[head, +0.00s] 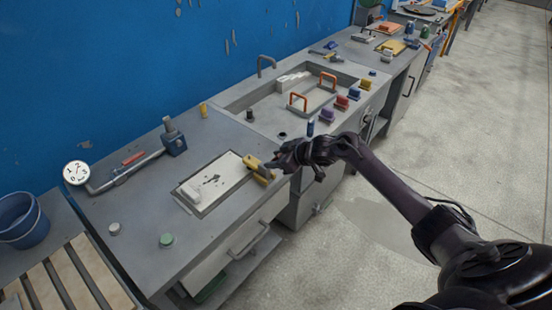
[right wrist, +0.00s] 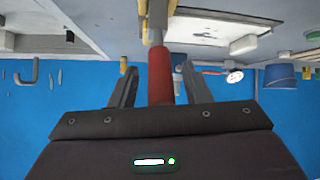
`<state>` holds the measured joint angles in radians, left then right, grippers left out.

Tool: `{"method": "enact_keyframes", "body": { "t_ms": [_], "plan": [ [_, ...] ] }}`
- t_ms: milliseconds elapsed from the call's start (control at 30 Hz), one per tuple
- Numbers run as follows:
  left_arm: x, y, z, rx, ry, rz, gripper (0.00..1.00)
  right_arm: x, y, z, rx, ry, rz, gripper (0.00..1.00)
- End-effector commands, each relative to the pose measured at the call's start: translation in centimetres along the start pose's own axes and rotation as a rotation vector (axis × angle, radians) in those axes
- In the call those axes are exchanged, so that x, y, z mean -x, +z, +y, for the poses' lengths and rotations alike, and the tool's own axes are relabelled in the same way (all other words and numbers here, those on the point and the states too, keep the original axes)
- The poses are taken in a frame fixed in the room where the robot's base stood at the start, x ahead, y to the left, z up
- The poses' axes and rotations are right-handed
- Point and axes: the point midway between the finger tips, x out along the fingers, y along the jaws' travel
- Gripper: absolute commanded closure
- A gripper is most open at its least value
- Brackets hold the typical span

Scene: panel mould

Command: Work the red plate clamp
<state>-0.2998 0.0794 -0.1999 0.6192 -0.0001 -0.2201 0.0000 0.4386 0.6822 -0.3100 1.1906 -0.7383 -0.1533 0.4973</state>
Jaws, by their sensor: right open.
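The red handle (right wrist: 160,76) of the plate clamp stands between the two fingers of my right gripper (right wrist: 160,68) in the right wrist view. Its grey metal part (right wrist: 157,20) continues towards the bench. The gripper is open, with a visible gap on each side of the handle. In the head view my right gripper (head: 270,163) is at the right end of the white plate (head: 229,170), beside yellow blocks (head: 252,162). It hides the red handle there. The plate also shows in the right wrist view (right wrist: 205,33). My left gripper is not in view.
A pale block (head: 190,190) is at the plate's left end. A pipe with a gauge (head: 76,173) and a blue valve body (head: 174,142) lies behind. A sink (head: 255,96) with orange-handled items is further right. A blue bucket (head: 20,220) stands at left.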

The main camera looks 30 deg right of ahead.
Motion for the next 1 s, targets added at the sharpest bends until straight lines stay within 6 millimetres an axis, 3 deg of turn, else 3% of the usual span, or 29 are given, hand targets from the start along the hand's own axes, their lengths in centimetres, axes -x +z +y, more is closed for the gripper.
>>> {"method": "enact_keyframes", "body": {
  "t_ms": [533, 867, 1000],
  "plan": [
    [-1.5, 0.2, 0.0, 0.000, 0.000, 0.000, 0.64, 6.9, 0.2, 0.1, 0.002, 0.001, -0.002, 0.57],
    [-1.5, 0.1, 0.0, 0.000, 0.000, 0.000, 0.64, 7.6, -0.1, 0.0, 0.000, 0.000, 0.000, 0.57],
    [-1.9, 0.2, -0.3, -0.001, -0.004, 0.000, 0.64, 7.2, 0.5, -0.2, 0.009, 0.002, 0.008, 0.71]
  ]
}}
